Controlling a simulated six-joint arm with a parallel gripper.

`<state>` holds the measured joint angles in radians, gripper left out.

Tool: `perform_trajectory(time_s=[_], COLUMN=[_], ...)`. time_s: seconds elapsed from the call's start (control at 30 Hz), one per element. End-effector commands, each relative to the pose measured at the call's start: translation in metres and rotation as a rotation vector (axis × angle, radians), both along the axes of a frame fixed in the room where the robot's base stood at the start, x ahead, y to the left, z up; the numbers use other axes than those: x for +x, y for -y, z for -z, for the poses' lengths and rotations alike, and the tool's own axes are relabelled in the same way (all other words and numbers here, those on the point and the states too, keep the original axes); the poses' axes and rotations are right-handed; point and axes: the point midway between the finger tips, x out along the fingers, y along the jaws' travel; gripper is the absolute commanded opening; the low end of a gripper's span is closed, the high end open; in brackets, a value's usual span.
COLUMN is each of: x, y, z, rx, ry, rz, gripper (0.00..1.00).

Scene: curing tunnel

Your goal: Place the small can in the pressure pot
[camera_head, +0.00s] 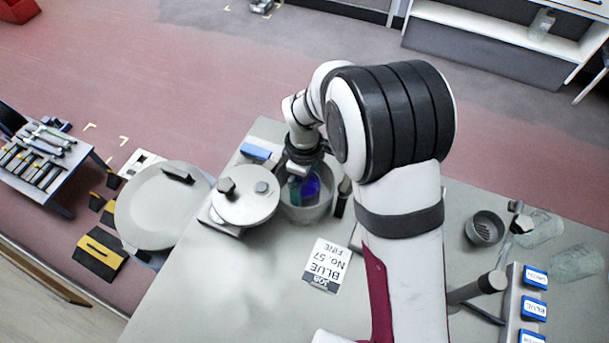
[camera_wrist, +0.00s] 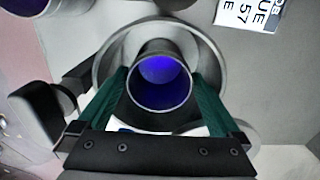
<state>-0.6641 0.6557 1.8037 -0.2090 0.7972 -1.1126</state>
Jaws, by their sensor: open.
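The small can (camera_wrist: 160,105) is a grey open cylinder with a blue inside, seen from above in the wrist view. It appears to stand inside the round grey pressure pot (camera_wrist: 105,62), whose rim surrounds it. In the head view the pot (camera_head: 308,212) stands near the table's far edge, with blue showing inside. My gripper (camera_wrist: 159,78) is open, its green fingers down in the pot, one on each side of the can. In the head view my gripper (camera_head: 301,182) reaches into the pot from above. The can's base is hidden, so its contact below cannot be told.
A round grey lid (camera_head: 245,208) with knobs sits left of the pot. A job card (camera_head: 328,266) lies in front. A blue block (camera_head: 256,151) lies behind the lid. A dark bowl (camera_head: 485,229), clear cups (camera_head: 577,263) and a blue-labelled rack (camera_head: 514,305) stand right.

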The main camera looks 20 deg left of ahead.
Motion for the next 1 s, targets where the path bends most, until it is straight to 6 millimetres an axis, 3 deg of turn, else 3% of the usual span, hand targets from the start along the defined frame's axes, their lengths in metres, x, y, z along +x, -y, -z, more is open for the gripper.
perform_trajectory(time_s=[0.3,0.4,0.67,0.77,0.83,0.9,1.0], x=[0.001,0.001,0.0,-0.008,-0.031,-0.067,-0.126], y=[-0.001,-0.001,0.003,0.044,0.097,0.147,0.193], z=[-0.084,-0.104,-0.12,-0.141,-0.162,-0.176,-0.179], rx=[0.004,0.003,0.002,0.015,0.032,0.048,0.067], ry=[0.006,0.005,0.002,-0.007,-0.027,-0.054,-0.103], rz=[0.0,0.0,0.018,0.255,0.598,0.987,1.501], gripper=[1.0,1.0,1.0,1.0,1.0,1.0,1.0])
